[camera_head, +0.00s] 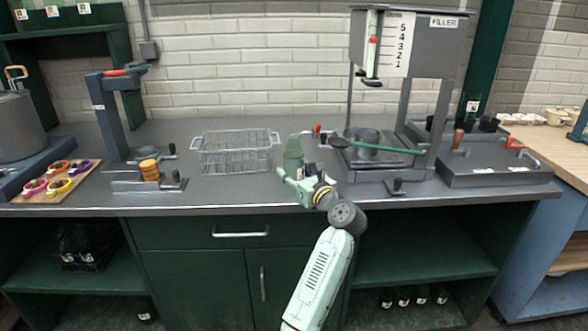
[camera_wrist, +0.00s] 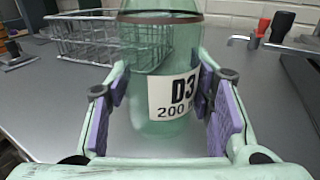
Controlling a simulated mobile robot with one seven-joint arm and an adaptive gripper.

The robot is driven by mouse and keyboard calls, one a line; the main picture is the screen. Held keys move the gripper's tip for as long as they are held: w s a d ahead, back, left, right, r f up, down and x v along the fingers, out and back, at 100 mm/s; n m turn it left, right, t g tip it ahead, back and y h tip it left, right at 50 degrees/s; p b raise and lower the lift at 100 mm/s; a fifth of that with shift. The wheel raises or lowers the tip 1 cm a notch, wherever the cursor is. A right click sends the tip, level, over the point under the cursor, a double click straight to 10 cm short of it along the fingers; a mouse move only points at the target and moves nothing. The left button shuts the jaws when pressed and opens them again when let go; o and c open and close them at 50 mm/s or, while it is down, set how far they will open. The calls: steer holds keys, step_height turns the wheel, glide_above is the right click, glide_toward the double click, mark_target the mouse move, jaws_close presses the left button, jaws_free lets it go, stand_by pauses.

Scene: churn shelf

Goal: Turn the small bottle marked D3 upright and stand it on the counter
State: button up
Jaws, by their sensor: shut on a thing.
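The small bottle marked D3 (camera_wrist: 160,80) is clear green with a white label reading "D3" and "200". In the wrist view it stands upright between the purple pads of my gripper (camera_wrist: 160,115), its lower end near the counter top. I cannot tell whether its base touches the counter. The bottle also shows in the head view (camera_head: 293,152), above my gripper (camera_head: 292,175) near the counter's front part. My gripper is shut on the bottle. The grey counter (camera_head: 240,190) runs beneath. The bottle's top is cut off in the wrist view.
A wire basket (camera_head: 236,152) stands left of the bottle. The filler stand (camera_head: 400,50), with a pan and a green-handled ladle (camera_head: 395,149), is close on the right. A capping press (camera_head: 120,130) stands farther left. Bare counter lies between the press and the basket.

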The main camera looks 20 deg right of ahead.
steer(key=shift+f, duration=0.1)
stand_by(0.3)
steer(key=o, duration=1.2)
steer(key=shift+o, duration=0.2)
steer(key=shift+f, duration=0.15)
steer(key=shift+c, duration=0.3)
steer(key=shift+c, duration=1.1)
steer(key=shift+o, duration=0.5)
steer(key=shift+o, duration=1.4)
